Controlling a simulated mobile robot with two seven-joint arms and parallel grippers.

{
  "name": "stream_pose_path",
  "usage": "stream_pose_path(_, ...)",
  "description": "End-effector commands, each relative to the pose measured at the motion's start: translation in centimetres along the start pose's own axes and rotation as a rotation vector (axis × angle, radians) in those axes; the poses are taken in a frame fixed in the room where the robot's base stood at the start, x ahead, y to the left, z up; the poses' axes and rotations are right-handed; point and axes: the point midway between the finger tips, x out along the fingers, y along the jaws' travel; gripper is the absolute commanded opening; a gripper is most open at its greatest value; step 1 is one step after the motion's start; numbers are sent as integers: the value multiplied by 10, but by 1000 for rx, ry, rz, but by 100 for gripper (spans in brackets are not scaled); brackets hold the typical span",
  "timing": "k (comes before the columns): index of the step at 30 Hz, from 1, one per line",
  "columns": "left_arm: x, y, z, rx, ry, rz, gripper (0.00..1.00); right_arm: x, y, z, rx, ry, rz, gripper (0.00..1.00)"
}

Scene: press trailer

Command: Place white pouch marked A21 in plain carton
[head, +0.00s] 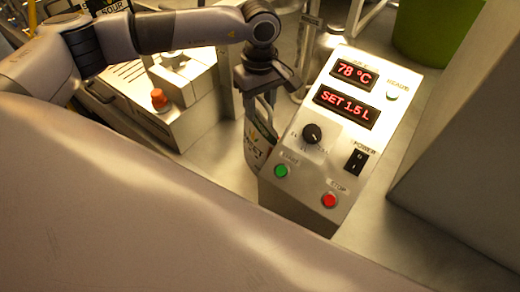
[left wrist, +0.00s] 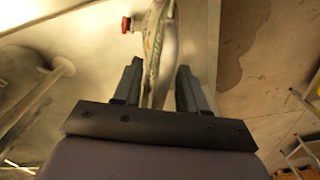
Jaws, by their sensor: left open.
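A pale pouch (head: 254,147) with dark and yellow print stands on the counter, left of the control box. I cannot read an A21 mark on it. My left gripper (head: 262,110) is above it, pointing down, with its fingers around the pouch's upper part. In the left wrist view the pouch (left wrist: 158,50) shows edge-on between the two open fingers of the gripper (left wrist: 159,72), with a gap beside it. The gripper hides part of the pouch. No plain carton can be made out. My right gripper is not in view.
A control box (head: 322,150) with red displays, a knob and buttons stands close to the right of the pouch. A metal machine with a red knob (head: 159,98) is at left. A green bin (head: 437,30) is at the back right.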

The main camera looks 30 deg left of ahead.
Motion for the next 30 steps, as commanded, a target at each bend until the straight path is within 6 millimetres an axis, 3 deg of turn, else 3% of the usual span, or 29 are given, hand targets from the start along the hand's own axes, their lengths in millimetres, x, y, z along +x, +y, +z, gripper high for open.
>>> stream_pose_path(5, 0, 0, 0, 0, 0, 1, 42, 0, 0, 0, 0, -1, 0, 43)
stream_pose_path(7, 0, 0, 0, 0, 0, 1, 25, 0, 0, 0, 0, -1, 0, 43)
stream_pose_path(9, 0, 0, 0, 0, 0, 1, 3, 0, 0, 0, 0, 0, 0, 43)
stream_pose_path(10, 0, 0, 0, 0, 0, 1, 0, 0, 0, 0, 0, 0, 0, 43)
stream_pose_path(30, -1, 0, 0, 0, 0, 1, 0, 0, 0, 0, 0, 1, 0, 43)
